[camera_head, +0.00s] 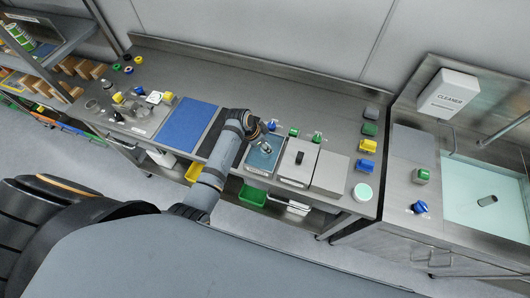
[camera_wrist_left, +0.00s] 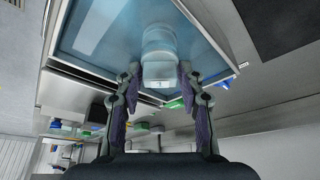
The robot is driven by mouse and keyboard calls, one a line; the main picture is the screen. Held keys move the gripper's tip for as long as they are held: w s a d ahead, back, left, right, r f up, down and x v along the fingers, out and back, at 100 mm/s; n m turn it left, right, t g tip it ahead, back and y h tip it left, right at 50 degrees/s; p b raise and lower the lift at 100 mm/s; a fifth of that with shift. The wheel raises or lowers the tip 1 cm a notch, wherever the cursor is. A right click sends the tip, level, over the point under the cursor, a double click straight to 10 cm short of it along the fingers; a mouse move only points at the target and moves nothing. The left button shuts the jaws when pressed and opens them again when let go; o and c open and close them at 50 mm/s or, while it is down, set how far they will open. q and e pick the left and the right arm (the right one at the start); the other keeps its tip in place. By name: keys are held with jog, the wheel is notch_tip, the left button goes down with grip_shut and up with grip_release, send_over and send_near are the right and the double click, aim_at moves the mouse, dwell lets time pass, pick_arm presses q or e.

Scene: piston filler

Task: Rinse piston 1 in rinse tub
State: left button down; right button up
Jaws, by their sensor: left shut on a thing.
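My left gripper (camera_head: 265,146) is over the small tub with blue liquid (camera_head: 252,166) at the bench's front edge. In the left wrist view its two fingers (camera_wrist_left: 160,85) are shut on a pale metal cylinder, the piston (camera_wrist_left: 158,70). The far end of the piston looks blue-tinted and appears to be in the liquid of the tub (camera_wrist_left: 95,35). In the head view the piston is mostly hidden by the gripper. My right gripper is not in view.
A lidded box with a black handle (camera_head: 298,160) stands just right of the tub. A blue mat (camera_head: 186,124) lies to the left. Several blue, green and yellow valves stand around the tubs. A cleaner basin (camera_head: 470,210) holding a dark cylinder (camera_head: 487,200) is at far right.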

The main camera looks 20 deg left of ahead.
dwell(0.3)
pick_arm(q)
jog(key=shift+s+r+p, duration=0.15)
jog(key=shift+s+p, duration=0.3)
jog(key=shift+p, duration=0.2)
jog(key=shift+s+p, duration=0.45)
jog(key=shift+s, duration=0.25)
jog(key=shift+w+b, duration=0.55)
jog(key=shift+w, duration=0.7)
jog(key=shift+s, duration=0.1)
